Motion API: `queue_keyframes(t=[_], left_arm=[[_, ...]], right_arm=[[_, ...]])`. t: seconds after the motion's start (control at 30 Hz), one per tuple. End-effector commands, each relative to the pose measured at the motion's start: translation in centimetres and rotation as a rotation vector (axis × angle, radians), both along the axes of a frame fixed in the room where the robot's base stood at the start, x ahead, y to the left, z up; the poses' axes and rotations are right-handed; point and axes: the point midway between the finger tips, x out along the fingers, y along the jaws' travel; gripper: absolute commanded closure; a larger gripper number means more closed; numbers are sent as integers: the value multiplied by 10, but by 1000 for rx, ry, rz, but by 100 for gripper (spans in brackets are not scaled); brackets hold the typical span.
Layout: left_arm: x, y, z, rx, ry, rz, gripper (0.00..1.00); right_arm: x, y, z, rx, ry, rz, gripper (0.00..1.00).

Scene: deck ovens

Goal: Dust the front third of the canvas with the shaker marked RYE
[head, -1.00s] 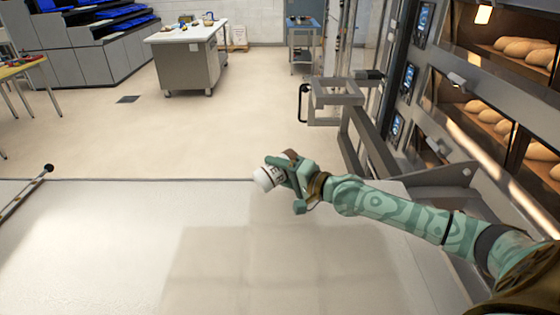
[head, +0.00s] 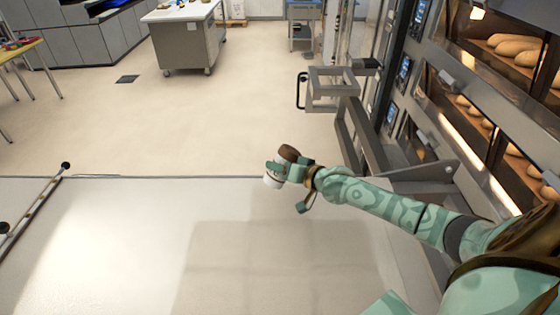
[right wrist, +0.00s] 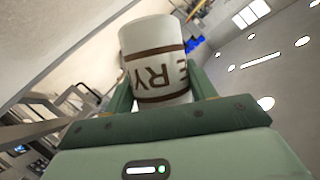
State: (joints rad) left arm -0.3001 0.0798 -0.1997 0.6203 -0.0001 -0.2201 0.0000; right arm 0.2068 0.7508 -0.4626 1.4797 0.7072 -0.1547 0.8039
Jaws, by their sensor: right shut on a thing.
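The white shaker (head: 273,181) is held by my right gripper (head: 288,172), above the far part of the pale canvas (head: 120,235). In the right wrist view the shaker (right wrist: 152,50) shows brown bands and the letters R, Y and E, between the two green fingers. In the head view it leans, with a brown end up and its white end down to the left. A darker, square-edged patch (head: 290,265) lies on the canvas at the lower middle; I cannot tell whether it is flour or shadow. My left gripper is out of view.
Deck ovens with loaves (head: 515,48) stand on the right, with a grey metal frame (head: 335,88) beyond the canvas. A rod with a black knob (head: 65,166) lies along the canvas's left side. A work table (head: 185,38) stands far back across open floor.

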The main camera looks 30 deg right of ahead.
Motion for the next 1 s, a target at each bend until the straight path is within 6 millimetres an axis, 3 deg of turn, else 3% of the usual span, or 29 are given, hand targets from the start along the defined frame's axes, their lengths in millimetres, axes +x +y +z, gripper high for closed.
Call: queue_keyframes(t=[0.1,0.5,0.73,1.0], left_arm=[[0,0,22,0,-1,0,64],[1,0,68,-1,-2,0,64],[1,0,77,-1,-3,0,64],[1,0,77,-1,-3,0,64]], right_arm=[[1,-4,11,-86,-3,-2,73],[1,-22,22,-445,-10,-2,73],[1,-30,25,-596,-14,-1,73],[1,-31,24,-620,-14,0,73]])
